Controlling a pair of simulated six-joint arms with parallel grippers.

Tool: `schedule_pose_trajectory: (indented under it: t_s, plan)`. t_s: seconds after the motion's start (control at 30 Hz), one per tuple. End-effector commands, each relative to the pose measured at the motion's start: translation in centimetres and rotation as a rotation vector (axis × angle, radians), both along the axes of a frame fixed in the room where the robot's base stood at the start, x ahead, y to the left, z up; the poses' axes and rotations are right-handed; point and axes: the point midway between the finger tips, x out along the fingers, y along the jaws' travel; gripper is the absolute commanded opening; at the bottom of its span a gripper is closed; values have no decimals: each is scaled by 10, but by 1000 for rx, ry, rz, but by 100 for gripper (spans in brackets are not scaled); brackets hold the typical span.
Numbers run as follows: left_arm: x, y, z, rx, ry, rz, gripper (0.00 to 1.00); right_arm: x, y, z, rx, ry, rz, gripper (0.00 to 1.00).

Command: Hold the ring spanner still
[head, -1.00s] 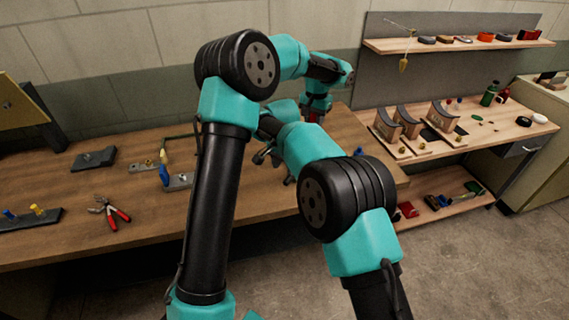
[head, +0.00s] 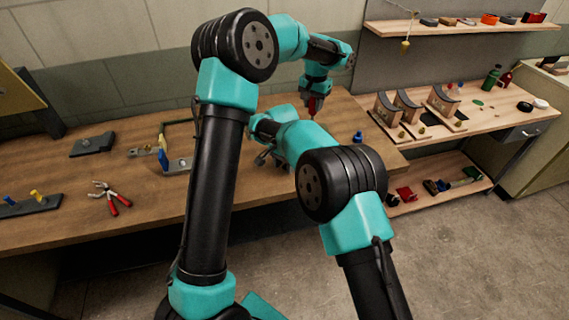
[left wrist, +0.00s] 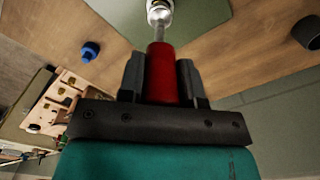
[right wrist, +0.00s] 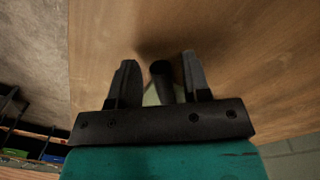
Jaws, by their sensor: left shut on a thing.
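My left gripper (head: 313,106) is shut on the red handle (left wrist: 161,72) of a tool, which points down over the far right of the bench. In the left wrist view the tool's metal shaft meets a bright round metal piece (left wrist: 159,12) over a grey-green sheet (left wrist: 195,22). My right gripper (head: 266,158) is lower and left of it, low over the bench; its fingers (right wrist: 158,72) are apart. A dark rod-like end (right wrist: 161,70) shows between them, with clear gaps at both sides. I cannot tell whether it is the ring spanner; no ring end shows.
A blue item (head: 358,138) stands near the bench's right end. Red-handled pliers (head: 110,197), a yellow-and-blue clamp piece (head: 163,150) and a block with pegs (head: 30,205) lie left. A side bench with curved cradles (head: 445,98) stands right. My arms cover the bench's middle.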

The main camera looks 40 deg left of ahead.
Motion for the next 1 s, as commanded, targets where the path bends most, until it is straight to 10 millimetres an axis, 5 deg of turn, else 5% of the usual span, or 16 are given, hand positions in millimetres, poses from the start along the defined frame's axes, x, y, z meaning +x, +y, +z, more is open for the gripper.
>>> schedule_pose_trajectory:
  t_s: [0.43,1.0]
  plan:
    - [0,0,0,0,0,0,4,0,0,0,0,0,0,1]
    - [0,0,0,0,0,0,4,0,0,0,0,0,0,0]
